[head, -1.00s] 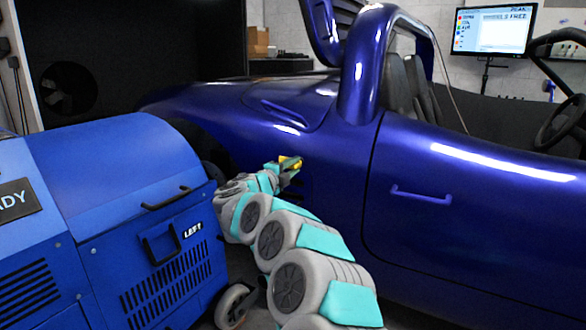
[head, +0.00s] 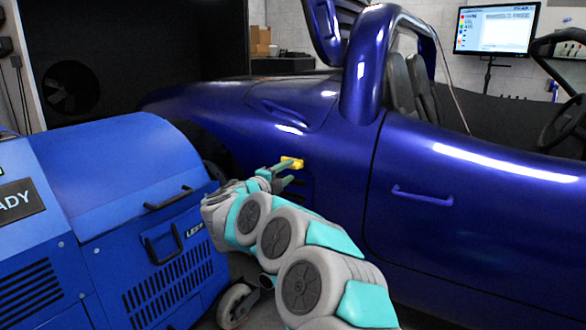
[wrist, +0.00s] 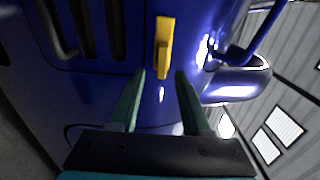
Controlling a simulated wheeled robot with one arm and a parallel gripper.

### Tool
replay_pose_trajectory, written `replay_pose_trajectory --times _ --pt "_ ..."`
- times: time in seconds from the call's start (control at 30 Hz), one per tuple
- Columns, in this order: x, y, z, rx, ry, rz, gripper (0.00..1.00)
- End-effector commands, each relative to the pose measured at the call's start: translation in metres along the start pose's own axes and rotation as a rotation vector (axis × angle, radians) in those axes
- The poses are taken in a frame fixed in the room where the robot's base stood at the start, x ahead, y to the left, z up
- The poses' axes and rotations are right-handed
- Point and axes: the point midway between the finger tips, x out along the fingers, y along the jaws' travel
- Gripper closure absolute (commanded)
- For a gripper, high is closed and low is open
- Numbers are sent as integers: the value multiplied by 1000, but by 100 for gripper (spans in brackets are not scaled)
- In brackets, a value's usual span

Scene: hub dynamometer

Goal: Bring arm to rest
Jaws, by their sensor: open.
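My gripper (head: 286,172) is open beside the flank of the dark blue car (head: 480,215). Its two dark green fingers are spread with nothing between them in the wrist view (wrist: 160,74). A small yellow handle-like piece (head: 292,162) shows at the car's side, just past the fingertips. In the wrist view the yellow piece (wrist: 164,45) is upright against the blue bodywork, ahead of the gap and apart from the fingers. My arm is bent and reaches from the lower right of the head view toward the car.
A blue machine cabinet (head: 125,215) marked LEFT stands close on the left of my arm, with a caster wheel (head: 234,305) near its base. The car's door handle (head: 421,195) juts out to the right. A monitor (head: 496,30) stands behind the car.

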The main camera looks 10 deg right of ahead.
Motion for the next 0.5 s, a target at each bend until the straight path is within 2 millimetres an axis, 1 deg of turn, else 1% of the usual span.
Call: replay_pose_trajectory --times 0.03,0.1,0.2,0.3,0.5 --pt "-9 -2 1 0 -4 1 52" --pt "-20 -3 0 4 -1 -1 52" --pt "-30 -2 0 3 -1 0 52" --pt "-33 -1 -1 2 0 -1 52" --pt "-33 -1 -1 2 1 -1 52"
